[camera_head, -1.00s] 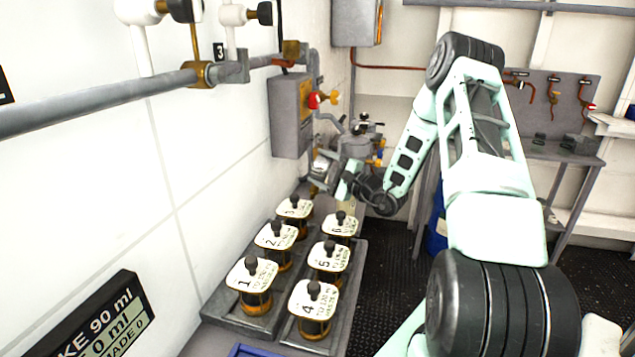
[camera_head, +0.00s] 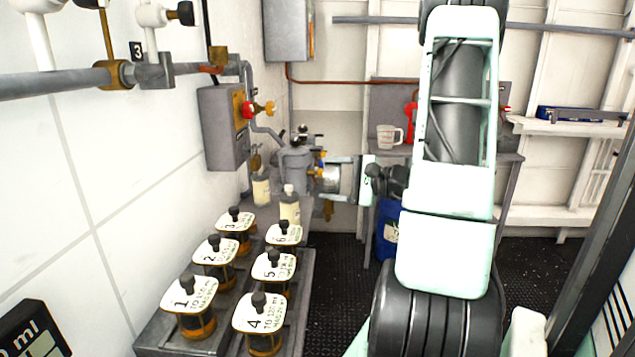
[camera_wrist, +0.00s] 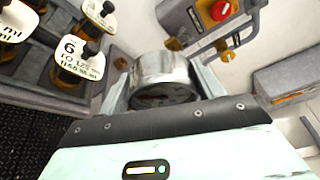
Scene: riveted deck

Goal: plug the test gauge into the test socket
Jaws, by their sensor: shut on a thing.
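My gripper (camera_head: 338,180) is shut on the test gauge (camera_head: 332,178), a silver round body seen side-on just right of the grey pump-like apparatus (camera_head: 296,165). In the wrist view the gauge (camera_wrist: 165,80) sits between my two fingers, its dark face toward the camera. A small brass piece shows below the gauge in the head view; I cannot tell if it is the gauge's stem. I cannot make out the test socket for certain. The gauge looks held in the air, close to the apparatus; I cannot tell whether they touch.
Several numbered jars with amber contents (camera_head: 190,308) stand on grey trays at the front left. Two cream bottles (camera_head: 290,206) stand by the apparatus. A grey wall box with a red knob (camera_head: 226,128) is at left. A blue drum (camera_head: 388,232) is behind my arm.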

